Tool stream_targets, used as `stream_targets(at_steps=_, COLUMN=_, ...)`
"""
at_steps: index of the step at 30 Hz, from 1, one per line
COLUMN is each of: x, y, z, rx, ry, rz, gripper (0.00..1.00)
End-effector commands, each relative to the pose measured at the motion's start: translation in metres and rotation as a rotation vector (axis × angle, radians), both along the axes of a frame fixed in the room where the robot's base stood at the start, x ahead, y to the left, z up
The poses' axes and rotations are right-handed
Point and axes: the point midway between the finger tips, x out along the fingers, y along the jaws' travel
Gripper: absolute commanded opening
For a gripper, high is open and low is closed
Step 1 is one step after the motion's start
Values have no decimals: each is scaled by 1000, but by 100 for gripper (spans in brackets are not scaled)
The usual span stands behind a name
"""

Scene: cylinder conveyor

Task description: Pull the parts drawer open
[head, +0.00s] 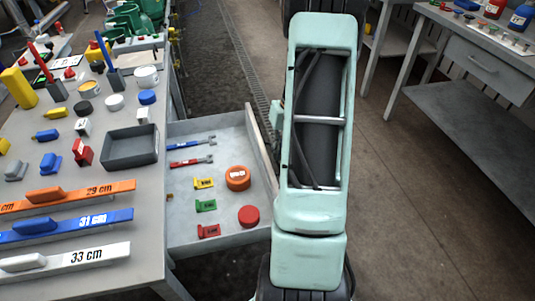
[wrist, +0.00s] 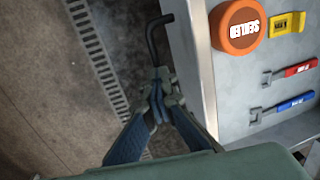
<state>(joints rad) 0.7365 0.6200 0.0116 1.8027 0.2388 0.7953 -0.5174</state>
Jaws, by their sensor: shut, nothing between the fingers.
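The parts drawer (head: 232,138) is pulled out from under the left workbench, with its grey tray showing. In the wrist view the drawer's front wall (wrist: 190,60) runs down the middle. A dark bent handle (wrist: 153,42) sticks out from that wall. My gripper (wrist: 160,88) is shut, with its fingertips by the lower part of the handle. The fingertips cover the handle's lower end, so I cannot tell whether they touch it. In the head view my arm hides the gripper and the handle.
The drawer holds an orange disc (head: 238,178), a red disc (head: 249,216), small coloured tags and two wrenches. The left workbench (head: 120,190) carries blocks, rulers and a dark tray (head: 131,148). Another bench (head: 450,55) stands at the right. The floor between is clear.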

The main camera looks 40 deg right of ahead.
Motion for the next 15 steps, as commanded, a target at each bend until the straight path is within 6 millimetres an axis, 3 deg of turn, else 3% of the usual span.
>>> stream_targets(at_steps=13, x=-6, y=-1, z=-6, rx=7, ry=13, rz=2, gripper=0)
stream_targets(at_steps=15, x=-6, y=-1, z=-6, rx=7, ry=13, rz=2, gripper=5)
